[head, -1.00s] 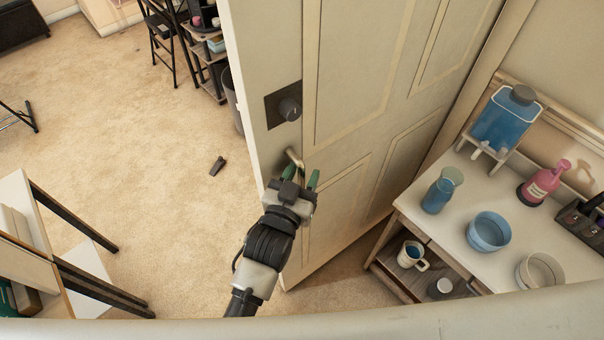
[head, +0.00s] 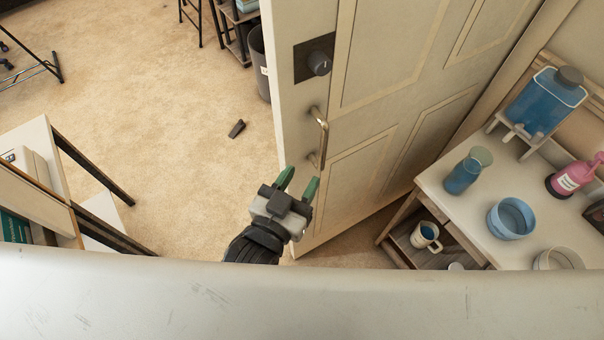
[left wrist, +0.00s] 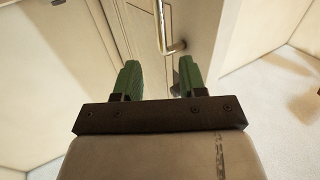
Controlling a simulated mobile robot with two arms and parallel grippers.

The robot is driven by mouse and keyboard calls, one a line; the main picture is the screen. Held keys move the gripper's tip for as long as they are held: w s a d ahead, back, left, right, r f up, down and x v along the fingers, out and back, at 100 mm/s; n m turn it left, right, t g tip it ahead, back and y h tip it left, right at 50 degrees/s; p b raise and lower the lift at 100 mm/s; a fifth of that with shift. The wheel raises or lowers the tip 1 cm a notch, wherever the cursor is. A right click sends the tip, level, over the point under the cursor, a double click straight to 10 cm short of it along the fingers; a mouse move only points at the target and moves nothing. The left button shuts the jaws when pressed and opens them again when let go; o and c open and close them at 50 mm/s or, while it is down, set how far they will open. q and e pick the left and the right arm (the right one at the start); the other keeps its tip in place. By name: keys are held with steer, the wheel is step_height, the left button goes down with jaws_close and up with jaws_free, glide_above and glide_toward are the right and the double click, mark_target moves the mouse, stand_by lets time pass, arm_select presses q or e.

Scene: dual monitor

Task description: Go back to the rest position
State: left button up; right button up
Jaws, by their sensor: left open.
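My left gripper (head: 298,183) is in front of the open door, just below its metal handle. Its two green fingers are spread apart with nothing between them. The door (head: 385,80) stands ajar, with a curved metal handle (head: 321,138) and a dark lock plate with a round knob (head: 318,63) above it. In the left wrist view the green fingers (left wrist: 160,78) also show apart, and the handle (left wrist: 163,30) is beyond them, not between them. My right gripper is not in view.
A side table (head: 440,190) at the right holds a blue dispenser (head: 545,102), blue glass (head: 463,176), blue bowl (head: 511,218) and pink bottle (head: 572,178). A bin (head: 259,65) stands behind the door edge. A small dark wedge (head: 236,129) lies on open carpet. A desk (head: 35,150) is at left.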

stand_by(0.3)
arm_select(q)
steer(key=s+a+f+g+y, duration=0.2)
steer(key=a+f+g, duration=0.1)
steer(key=f, duration=1.2)
steer(key=s+a+f+g+y, duration=0.1)
steer(key=s+a+f+g, duration=0.2)
steer(key=f, duration=1.3)
steer(key=s+a+f+n+g+y, duration=0.1)
steer(key=s+a+f+g, duration=0.3)
steer(key=s+a+f, duration=0.4)
steer(key=s+a+f+n+g+y+b, duration=0.1)
steer(key=s+a+f+g+y, duration=0.2)
steer(key=s+f, duration=1)
steer(key=s+a+g, duration=0.2)
steer(key=a, duration=0.2)
steer(key=shift+a+n+y, duration=0.3)
steer(key=shift+a, duration=0.05)
